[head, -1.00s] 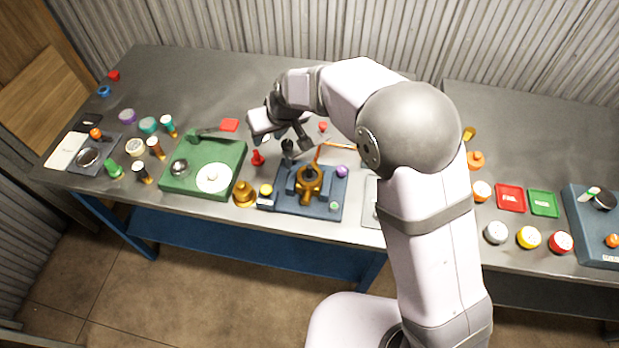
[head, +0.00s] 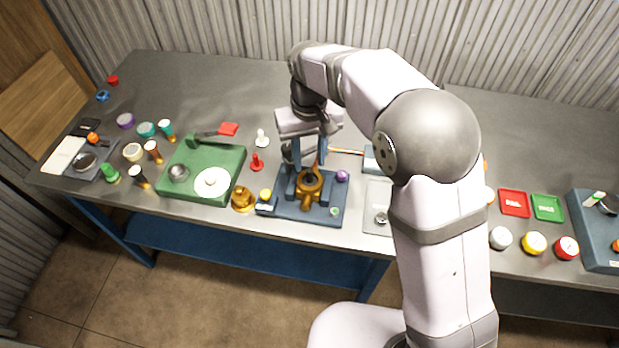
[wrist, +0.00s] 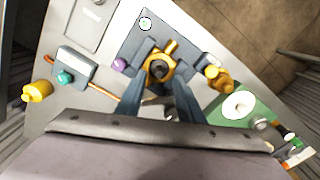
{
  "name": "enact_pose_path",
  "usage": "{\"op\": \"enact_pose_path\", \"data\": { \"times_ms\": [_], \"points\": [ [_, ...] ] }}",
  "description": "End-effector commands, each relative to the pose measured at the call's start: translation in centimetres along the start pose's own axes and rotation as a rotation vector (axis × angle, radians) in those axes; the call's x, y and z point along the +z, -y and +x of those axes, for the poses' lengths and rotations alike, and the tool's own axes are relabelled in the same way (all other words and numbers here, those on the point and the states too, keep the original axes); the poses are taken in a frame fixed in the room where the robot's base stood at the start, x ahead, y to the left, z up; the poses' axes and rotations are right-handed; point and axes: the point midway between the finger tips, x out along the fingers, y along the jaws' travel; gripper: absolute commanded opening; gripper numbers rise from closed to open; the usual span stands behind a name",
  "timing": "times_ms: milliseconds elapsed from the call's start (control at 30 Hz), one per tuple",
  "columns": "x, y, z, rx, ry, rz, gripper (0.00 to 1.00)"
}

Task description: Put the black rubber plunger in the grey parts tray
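My gripper (head: 309,158) points down over the far side of the fixture. In the wrist view my gripper (wrist: 160,88) has its two fingers apart, with a gap between them and nothing clearly held. The brass valve body (wrist: 160,68) with a dark centre shows just beyond the fingertips. A flat grey tray (head: 374,212), likely the parts tray, lies right of the fixture.
The blue fixture (head: 318,214) holds the brass body. A red peg (head: 257,162) and white peg (head: 262,138) stand to its left, with a brass piece (head: 243,199) and green board (head: 238,165). A thin orange rod (head: 347,152) lies behind right.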

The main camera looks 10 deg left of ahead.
Motion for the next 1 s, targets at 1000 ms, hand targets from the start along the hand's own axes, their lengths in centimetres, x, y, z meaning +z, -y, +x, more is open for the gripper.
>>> {"op": "enact_pose_path", "data": {
  "times_ms": [1000],
  "points": [
    [-0.3,-0.1,5.7,-0.001,-0.002,-0.001,0.27]
  ]
}}
